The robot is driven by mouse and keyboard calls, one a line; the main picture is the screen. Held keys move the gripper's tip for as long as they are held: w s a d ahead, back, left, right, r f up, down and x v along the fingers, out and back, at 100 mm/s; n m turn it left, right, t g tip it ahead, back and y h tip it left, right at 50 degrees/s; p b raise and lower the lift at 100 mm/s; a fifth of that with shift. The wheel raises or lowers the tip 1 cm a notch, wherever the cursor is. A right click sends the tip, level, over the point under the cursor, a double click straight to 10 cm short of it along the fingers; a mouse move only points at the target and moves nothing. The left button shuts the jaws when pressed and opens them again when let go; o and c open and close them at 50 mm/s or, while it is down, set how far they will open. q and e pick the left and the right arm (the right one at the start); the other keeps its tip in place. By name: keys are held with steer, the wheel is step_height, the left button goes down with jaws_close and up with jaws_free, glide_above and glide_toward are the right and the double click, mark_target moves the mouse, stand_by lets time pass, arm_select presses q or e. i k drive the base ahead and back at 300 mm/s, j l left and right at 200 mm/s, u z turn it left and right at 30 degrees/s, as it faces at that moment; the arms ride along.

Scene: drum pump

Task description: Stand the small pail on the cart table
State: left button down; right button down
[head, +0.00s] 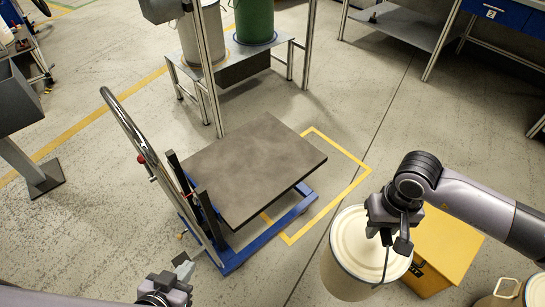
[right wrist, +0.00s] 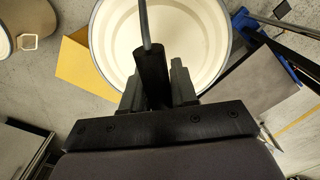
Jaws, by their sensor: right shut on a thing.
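My right gripper (head: 392,238) is shut on the pail's dark handle (right wrist: 146,25), whose thin bar runs to the rim. The pail looks upright; I cannot tell whether it clears the floor. The cart table (head: 250,165) is a bare dark-grey top on a blue-framed cart, left of the pail. My left gripper (head: 182,272) is at the bottom left, apart from the cart; its jaw opening is unclear.
A yellow box (head: 445,245) stands right of the pail. Tan vessels (head: 500,295) are at the bottom right. The cart's push handle (head: 125,115) rises at its left. A metal stand (head: 240,70) with drums is behind the table. Open floor lies between table and pail.

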mark_target(270, 149)
steer(key=i+l+u, duration=0.1)
steer(key=u, duration=0.25)
steer(key=i+l+u, duration=0.1)
steer(key=u, duration=0.3)
steer(key=i+l+u, duration=0.2)
steer(key=u, duration=0.15)
steer(key=i+l+u, duration=0.15)
steer(key=u, duration=0.15)
steer(key=i+l+u, duration=0.1)
steer(key=l+u, duration=0.2)
